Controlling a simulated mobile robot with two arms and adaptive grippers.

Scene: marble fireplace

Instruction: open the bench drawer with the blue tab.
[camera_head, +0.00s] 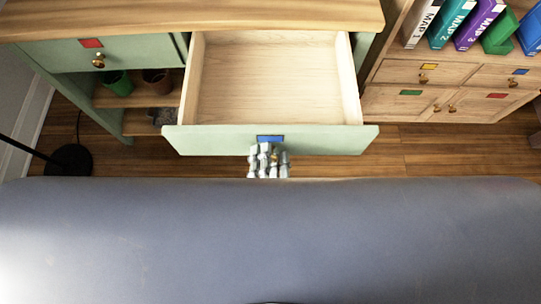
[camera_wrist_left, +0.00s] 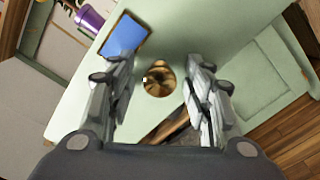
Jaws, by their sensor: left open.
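The bench (camera_head: 190,18) has a wooden top and a pale green body. Its drawer (camera_head: 325,140) with the blue tab (camera_head: 270,138) is pulled far out, and its bare wooden inside looks empty. My left gripper (camera_head: 267,154) is at the front of this drawer, just below the blue tab. In the left wrist view, the open fingers of my left gripper (camera_wrist_left: 160,80) stand on either side of the round brass knob (camera_wrist_left: 158,80), with gaps visible. The blue tab (camera_wrist_left: 123,37) also shows there, above and left of the knob. My right gripper is out of view.
A shut green drawer with a red tab (camera_head: 91,43) is at the left, above a shelf with a green pot (camera_head: 118,83) and a brown pot (camera_head: 157,80). A wooden cabinet (camera_head: 385,100) with books stands right. A black lamp base (camera_head: 70,160) is on the floor at left.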

